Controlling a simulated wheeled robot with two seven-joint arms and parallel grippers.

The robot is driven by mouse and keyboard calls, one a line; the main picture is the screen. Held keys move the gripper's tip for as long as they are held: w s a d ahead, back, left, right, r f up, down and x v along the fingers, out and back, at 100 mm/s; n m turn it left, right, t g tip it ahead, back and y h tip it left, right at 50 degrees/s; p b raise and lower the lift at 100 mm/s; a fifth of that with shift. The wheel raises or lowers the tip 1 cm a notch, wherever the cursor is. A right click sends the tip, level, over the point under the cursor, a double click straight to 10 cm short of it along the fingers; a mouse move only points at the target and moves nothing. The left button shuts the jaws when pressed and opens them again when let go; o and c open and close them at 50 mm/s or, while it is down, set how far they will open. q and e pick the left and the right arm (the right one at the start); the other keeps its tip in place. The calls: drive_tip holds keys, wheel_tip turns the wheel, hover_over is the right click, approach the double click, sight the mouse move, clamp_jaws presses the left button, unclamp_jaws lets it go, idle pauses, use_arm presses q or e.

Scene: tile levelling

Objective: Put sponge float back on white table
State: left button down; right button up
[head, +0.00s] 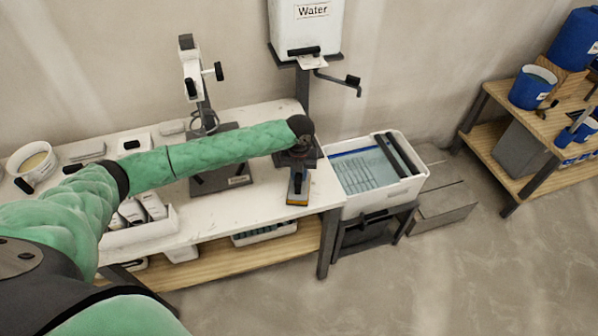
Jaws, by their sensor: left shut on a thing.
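The white table (213,222) stands against the wall, with its right end near the wash tub. My left arm, in a green sleeve, reaches across the table to its right end. My left gripper (299,162) is there, pointing down and shut on the sponge float (298,190). The float shows a grey top and an orange-yellow edge low down, close to the table top near the right front corner. I cannot tell whether it touches the table. The gripper hides part of the float. My right gripper is not in view.
A white water tank (305,25) with a crank hangs behind the table's right end. A white tub (380,180) of water with rollers stands right of it. A dark stand (215,170) is on the table. A wooden shelf (500,175) with blue buckets is at right.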

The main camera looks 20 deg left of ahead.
use_arm(q)
drive_tip(key=shift+f, duration=0.1)
drive_tip(key=c, duration=1.3)
unclamp_jaws()
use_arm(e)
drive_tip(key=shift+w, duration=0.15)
use_arm(q)
drive_tip(key=shift+o, duration=0.2)
drive_tip(key=shift+f, duration=0.1)
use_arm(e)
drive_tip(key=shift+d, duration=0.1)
use_arm(q)
drive_tip(key=shift+r+b, duration=0.4)
drive_tip(key=shift+r, duration=0.2)
wheel_tip(320, 180, up, 4)
drive_tip(key=shift+f+b, duration=0.1)
drive_tip(key=shift+b, duration=0.85)
wheel_tip(320, 180, up, 7)
drive_tip(key=b, duration=0.2)
drive_tip(key=shift+r, duration=0.2)
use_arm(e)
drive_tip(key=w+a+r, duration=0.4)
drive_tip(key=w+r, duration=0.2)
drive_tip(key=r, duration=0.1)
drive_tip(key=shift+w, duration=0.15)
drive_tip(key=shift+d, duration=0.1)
